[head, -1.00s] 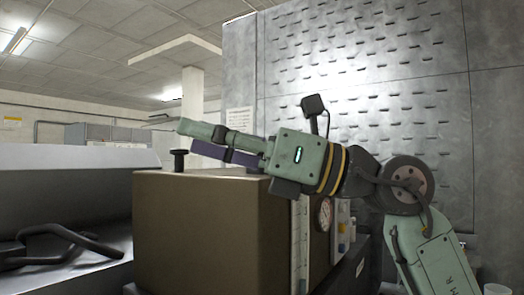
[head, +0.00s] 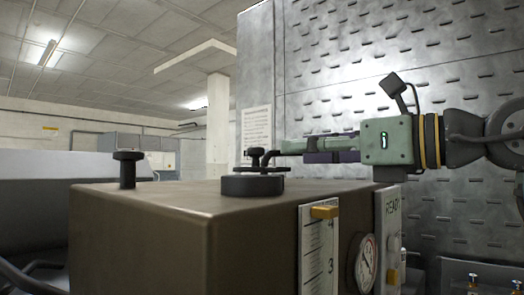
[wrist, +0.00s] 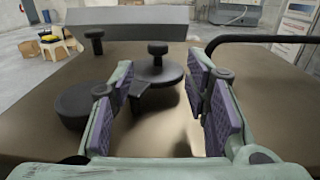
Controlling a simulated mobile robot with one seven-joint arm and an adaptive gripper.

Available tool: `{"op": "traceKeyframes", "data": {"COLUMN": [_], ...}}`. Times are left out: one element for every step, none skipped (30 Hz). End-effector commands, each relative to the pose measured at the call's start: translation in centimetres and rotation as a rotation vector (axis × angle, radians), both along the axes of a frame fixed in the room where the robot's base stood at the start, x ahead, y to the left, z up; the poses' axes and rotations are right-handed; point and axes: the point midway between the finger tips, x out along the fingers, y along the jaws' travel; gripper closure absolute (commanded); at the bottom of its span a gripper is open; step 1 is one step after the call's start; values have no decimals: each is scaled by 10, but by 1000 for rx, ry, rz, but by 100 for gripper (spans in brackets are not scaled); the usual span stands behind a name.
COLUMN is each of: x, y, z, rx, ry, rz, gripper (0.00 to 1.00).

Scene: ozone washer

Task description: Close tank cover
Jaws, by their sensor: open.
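The tank is a brown box (head: 140,235) with a flat top. In the wrist view a round black disc with an upright knob, apparently the tank cover (wrist: 174,76), lies ahead between my fingers. A short black round port (wrist: 75,108) stands to its left, partly behind my left finger; it also shows in the head view (head: 252,186). I cannot tell from these views exactly how the disc joins the port. My gripper (wrist: 160,88) is open, its purple-padded fingers apart on either side of the disc and knob, with no contact visible. In the head view my gripper (head: 285,147) is level, just above the tank top.
A separate black knob post (head: 128,168) stands at the tank top's far left corner. A dark bar (wrist: 255,39) runs along the right in the wrist view. A gauge (head: 365,262) and scale panel (head: 318,250) are on the front. A metal wall (head: 400,60) rises behind.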

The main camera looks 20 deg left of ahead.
Motion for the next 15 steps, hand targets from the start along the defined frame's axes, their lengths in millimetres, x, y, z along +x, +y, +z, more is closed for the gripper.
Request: {"op": "traceKeyframes", "data": {"x": [2, 3, 5, 7, 9, 11, 13, 15, 17, 19, 20, 22, 23, 25, 26], "y": [8, 13, 20, 25, 31, 39, 44, 50, 57, 62, 67, 73, 77, 80, 84], "z": [1, 2, 2, 2, 2, 2, 2, 2, 2, 2, 2, 2, 2, 2, 2], "rx": [-1, -1, -1, -2, -1, -2, -1, -1, -1, -1, 0, 0, -1, 0, 0], "ry": [-1, -1, 0, 1, -1, 0, -1, 0, 1, 1, 0, 0, 0, 0, 0], "rz": [3, 3, 4, 4, 4, 5, 5, 4, 5, 4, 4, 5, 4, 3, 3], "gripper": [57, 57, 57, 57, 57, 57, 57, 57, 57, 57, 57, 57, 57, 57, 57]}}
